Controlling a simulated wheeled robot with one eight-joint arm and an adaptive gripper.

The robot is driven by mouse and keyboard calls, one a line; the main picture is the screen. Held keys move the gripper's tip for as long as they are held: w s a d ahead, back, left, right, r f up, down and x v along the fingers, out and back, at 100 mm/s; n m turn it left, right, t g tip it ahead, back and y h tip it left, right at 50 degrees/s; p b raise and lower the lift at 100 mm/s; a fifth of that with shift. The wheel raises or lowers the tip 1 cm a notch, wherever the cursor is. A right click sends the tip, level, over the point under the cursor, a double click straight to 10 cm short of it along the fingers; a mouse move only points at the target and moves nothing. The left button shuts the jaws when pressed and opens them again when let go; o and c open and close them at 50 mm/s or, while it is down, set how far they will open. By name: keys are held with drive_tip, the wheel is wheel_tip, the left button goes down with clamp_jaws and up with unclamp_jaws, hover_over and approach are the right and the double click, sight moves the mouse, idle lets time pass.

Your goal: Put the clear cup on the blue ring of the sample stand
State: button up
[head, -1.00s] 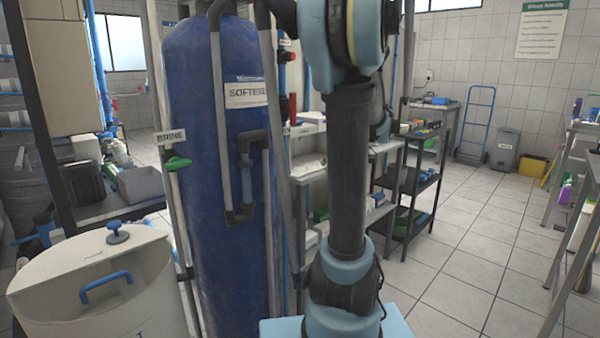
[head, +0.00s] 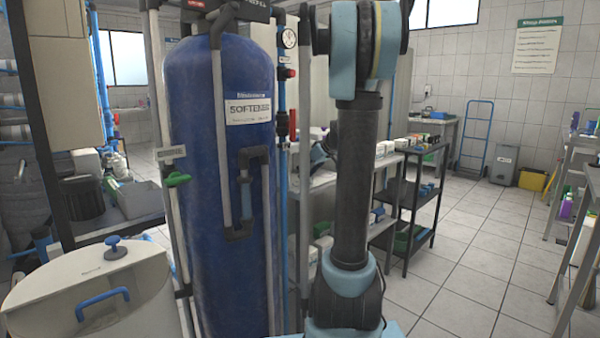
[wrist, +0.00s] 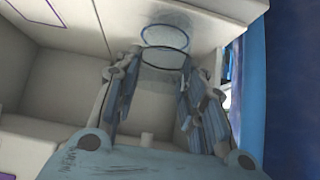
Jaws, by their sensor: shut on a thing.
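My gripper (wrist: 162,84) shows in the wrist view, its blue-grey fingers closed on the sides of the clear cup (wrist: 163,73). The cup is see-through and faint, with a dark rim at its upper edge. A thin blue ring (wrist: 165,36) shows just beyond the cup, against a pale surface. I cannot tell how high the cup is above that surface, or whether it touches it. In the head view the gripper, the cup and the ring are hidden.
Pale walled compartments (wrist: 58,80) lie left of the gripper, and a blue upright surface (wrist: 285,80) stands close on the right. The head view shows a tall blue softener tank (head: 220,190), a brine tub (head: 90,295), and dark shelves (head: 415,190).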

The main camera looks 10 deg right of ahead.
drive_tip(key=shift+w+a, duration=0.6)
drive_tip(key=shift+w, duration=0.2)
drive_tip(key=shift+w+a, duration=0.55)
drive_tip(key=shift+w, duration=0.25)
drive_tip(key=shift+w+a+f, duration=0.1)
drive_tip(key=shift+w+a, duration=0.1)
drive_tip(key=shift+w, duration=0.1)
drive_tip(key=shift+f, duration=0.2)
drive_tip(key=o, duration=0.9)
drive_tip(key=shift+f, duration=0.1)
